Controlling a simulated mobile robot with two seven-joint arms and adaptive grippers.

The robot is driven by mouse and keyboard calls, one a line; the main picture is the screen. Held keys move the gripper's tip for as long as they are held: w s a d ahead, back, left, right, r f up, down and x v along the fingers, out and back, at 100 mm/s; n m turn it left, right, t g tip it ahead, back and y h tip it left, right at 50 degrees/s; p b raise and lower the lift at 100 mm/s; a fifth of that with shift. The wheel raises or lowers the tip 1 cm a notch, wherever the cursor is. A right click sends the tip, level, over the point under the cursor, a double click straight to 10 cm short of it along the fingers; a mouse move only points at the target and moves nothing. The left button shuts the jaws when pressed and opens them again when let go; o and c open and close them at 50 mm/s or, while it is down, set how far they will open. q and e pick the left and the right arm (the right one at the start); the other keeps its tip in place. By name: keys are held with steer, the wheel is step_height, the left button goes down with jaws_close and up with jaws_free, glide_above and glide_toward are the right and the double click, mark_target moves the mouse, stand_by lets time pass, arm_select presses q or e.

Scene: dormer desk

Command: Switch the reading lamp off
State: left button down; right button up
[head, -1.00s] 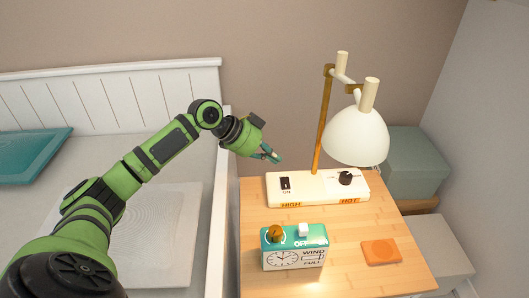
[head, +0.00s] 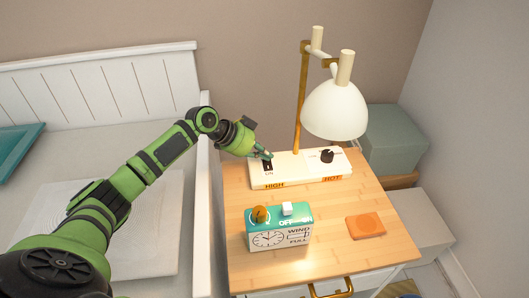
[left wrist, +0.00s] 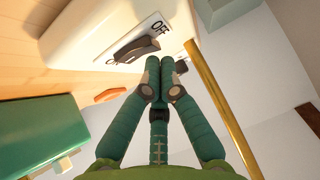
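The reading lamp has a white shade (head: 335,110), a brass-coloured post (head: 301,100) and a cream base (head: 300,175) on the wooden nightstand. A black rocker switch (head: 267,167) sits at the left end of the base and a black dial (head: 327,156) at its right. In the left wrist view the rocker (left wrist: 137,48) shows near the OFF lettering (left wrist: 160,28). My left gripper (head: 266,155) is at the switch end of the base. In the left wrist view its fingertips (left wrist: 167,66) are together and empty, close beside the rocker; contact is unclear. My right gripper is not in view.
A green-and-white clock box (head: 280,228) with an orange knob and white button stands in front of the lamp. An orange coaster (head: 365,225) lies right of it. A bed (head: 110,220) is on the left, grey-green boxes (head: 395,138) on the right.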

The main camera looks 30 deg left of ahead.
arm_select(q)
steer(key=shift+w+a+f+g+h, duration=0.1)
steer(key=shift+w+f+g+h, duration=0.2)
steer(key=shift+f+g, duration=0.1)
steer(key=shift+s, duration=0.1)
steer(key=shift+s+d+r+p, duration=0.25)
steer(key=shift+s+d+p, duration=0.3)
steer(key=shift+p, duration=0.4)
steer(key=shift+s+a, duration=0.1)
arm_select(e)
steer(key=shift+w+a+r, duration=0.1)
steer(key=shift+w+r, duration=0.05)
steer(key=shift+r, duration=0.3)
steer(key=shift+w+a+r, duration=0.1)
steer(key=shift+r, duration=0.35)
arm_select(q)
steer(key=v, duration=1.2)
